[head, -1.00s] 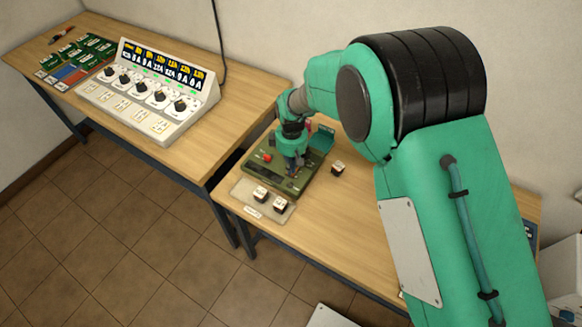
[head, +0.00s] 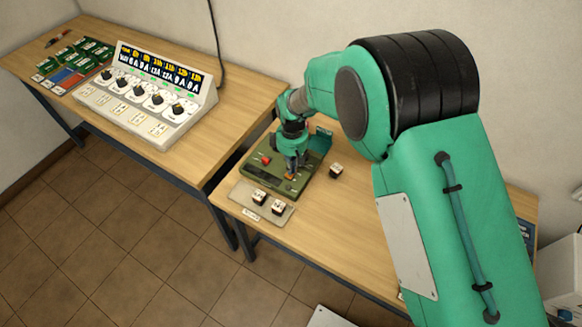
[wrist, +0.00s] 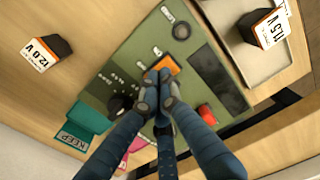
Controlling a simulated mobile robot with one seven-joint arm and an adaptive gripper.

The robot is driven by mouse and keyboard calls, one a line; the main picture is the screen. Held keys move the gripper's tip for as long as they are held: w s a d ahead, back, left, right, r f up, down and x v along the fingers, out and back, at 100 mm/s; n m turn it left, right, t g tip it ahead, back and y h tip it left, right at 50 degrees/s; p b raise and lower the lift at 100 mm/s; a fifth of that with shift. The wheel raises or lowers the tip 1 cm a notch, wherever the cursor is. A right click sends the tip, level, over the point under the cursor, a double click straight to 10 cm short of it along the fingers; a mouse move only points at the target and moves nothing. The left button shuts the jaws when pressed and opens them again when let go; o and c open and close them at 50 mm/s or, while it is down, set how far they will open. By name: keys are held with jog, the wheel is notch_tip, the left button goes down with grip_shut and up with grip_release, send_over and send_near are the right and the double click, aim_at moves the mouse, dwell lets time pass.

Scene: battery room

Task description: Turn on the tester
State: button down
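The tester (head: 262,172) is a green box on the right-hand wooden table. In the wrist view its panel (wrist: 110,68) shows an orange switch (wrist: 168,65), a red button (wrist: 207,115), a dark display (wrist: 218,80) and dark round knobs (wrist: 120,104). My gripper (wrist: 158,88) is over the panel, its fingertips drawn together with nothing visible between them. The tips are right beside the orange switch and overlap its edge in the wrist view. I cannot tell whether they touch it. The fingers hide part of the panel.
A tray (head: 238,192) with two battery cubes (head: 260,196) stands in front of the tester. Another cube, marked 12.0 V (wrist: 45,50), lies on the bare table. A teal KEEP bin (wrist: 85,130) stands behind the tester. A charger console (head: 150,125) is on the left table.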

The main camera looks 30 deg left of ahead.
notch_tip(320, 180, up, 14)
jog(key=p, duration=0.3)
jog(key=shift+w, duration=0.15)
jog(key=shift+p, duration=0.45)
jog(key=shift+w+d+r+g+p, duration=0.1)
jog(key=shift+w+r+g+p, duration=0.2)
jog(key=shift+g+p, duration=0.45)
jog(key=shift+f, duration=0.25)
jog(key=f, duration=0.4)
jog(key=s+f+b, duration=0.1)
jog(key=f, duration=0.8)
jog(key=shift+s+f+b, duration=0.3)
